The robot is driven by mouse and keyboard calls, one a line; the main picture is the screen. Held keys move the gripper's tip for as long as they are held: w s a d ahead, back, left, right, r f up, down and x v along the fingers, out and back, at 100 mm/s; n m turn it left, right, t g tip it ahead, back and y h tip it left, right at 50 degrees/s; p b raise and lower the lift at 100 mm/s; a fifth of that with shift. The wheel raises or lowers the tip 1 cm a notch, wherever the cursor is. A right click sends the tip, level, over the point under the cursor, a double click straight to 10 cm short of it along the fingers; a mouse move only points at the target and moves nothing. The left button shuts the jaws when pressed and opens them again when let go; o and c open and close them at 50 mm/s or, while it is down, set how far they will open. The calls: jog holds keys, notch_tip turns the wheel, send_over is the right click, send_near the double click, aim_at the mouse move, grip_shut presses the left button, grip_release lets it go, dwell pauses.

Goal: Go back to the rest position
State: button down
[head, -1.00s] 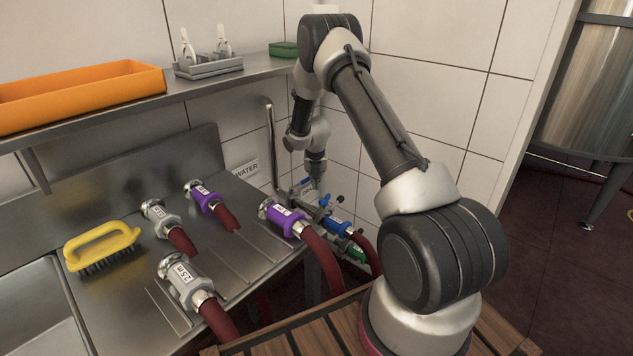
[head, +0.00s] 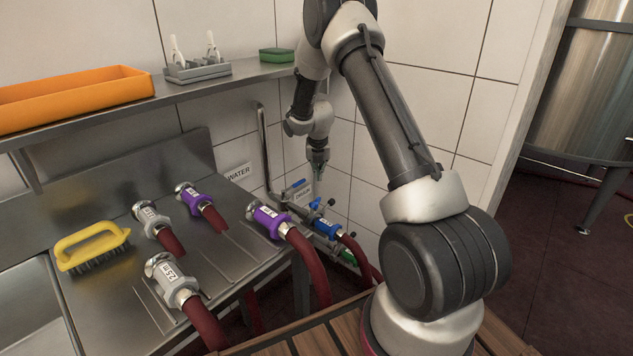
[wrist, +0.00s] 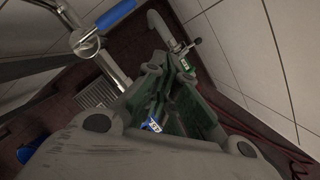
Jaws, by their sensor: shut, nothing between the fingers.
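My gripper (head: 318,172) hangs fingers down in front of the tiled wall, beside and a little above the pipe valves. It is shut with nothing held. In the wrist view its dark fingers (wrist: 170,85) fill the middle. A valve with a blue lever (head: 296,184) stands just left of and below the gripper, apart from it. That blue lever (wrist: 115,14) also shows at the top of the wrist view. My arm reaches over from the right, its elbow cut off by the top edge.
A metal counter (head: 235,255) holds hose ends with purple and grey couplings and a yellow brush (head: 92,246). Above, a shelf (head: 215,82) carries an orange tray (head: 75,98), a grey holder (head: 197,70) and a green sponge (head: 276,55). A steel tank (head: 585,90) stands right.

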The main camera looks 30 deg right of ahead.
jog(key=s+r+m+g, duration=0.2)
jog(key=s+m+g, duration=0.1)
jog(key=s+m, duration=1)
jog(key=s+a+r+m+t, duration=0.2)
jog(key=s+r+m, duration=0.6)
jog(key=s+r, duration=0.6)
jog(key=s+a+r+m+t+y, duration=0.1)
jog(key=s+a+r+m, duration=0.3)
jog(key=s+r+m, duration=0.5)
jog(key=s+r+t, duration=0.1)
jog(key=s+r, duration=0.5)
jog(key=s, duration=0.1)
jog(key=shift+s+a+r+t, duration=0.25)
jog(key=shift+s+a+t, duration=0.1)
jog(key=shift+s+t, duration=0.05)
